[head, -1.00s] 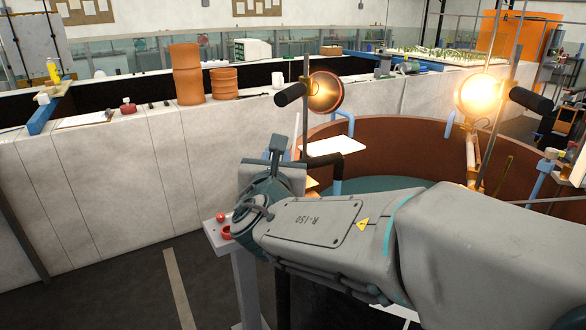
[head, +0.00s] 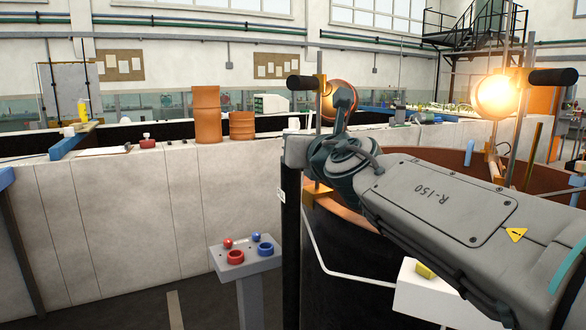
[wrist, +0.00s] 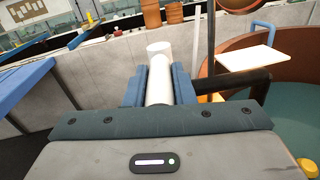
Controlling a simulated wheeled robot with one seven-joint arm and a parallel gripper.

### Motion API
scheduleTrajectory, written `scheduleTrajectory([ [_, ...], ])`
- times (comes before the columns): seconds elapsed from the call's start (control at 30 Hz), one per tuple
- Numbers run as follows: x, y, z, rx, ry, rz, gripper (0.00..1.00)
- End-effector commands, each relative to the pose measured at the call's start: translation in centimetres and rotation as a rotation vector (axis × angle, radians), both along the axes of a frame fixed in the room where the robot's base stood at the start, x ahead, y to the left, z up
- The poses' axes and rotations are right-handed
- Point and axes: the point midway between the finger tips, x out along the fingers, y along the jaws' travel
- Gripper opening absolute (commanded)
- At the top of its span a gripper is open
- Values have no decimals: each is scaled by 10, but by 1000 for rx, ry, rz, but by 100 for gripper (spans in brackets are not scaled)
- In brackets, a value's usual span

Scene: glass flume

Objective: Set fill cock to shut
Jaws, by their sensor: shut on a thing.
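In the wrist view my gripper (wrist: 159,88) has its blue fingers shut on a white cylinder (wrist: 159,62), which points away from me with its round end beyond the fingertips. The cylinder looks like a handle, but I cannot tell for sure that it belongs to the fill cock. A black pipe (wrist: 228,84) comes in from the right and passes behind the right finger; any joint between pipe and cylinder is hidden. In the head view my wrist hides the fingers and whatever they hold.
A pedestal (head: 243,262) with red and blue controls stands below and left of my arm. A round brown tank (wrist: 222,45) lies to the right. A lamp (head: 497,98) stands over it. A long pale wall (head: 120,220) runs behind. Dark floor left of the pedestal is clear.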

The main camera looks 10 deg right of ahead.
Motion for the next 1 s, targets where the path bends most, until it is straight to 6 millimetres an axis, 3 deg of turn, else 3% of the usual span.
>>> scheduleTrajectory([
  [0.93,1,2,2,2,-4,97,0],
  [0.97,1,2,2,2,-4,97,31],
  [1.0,1,2,2,3,-3,97,42],
])
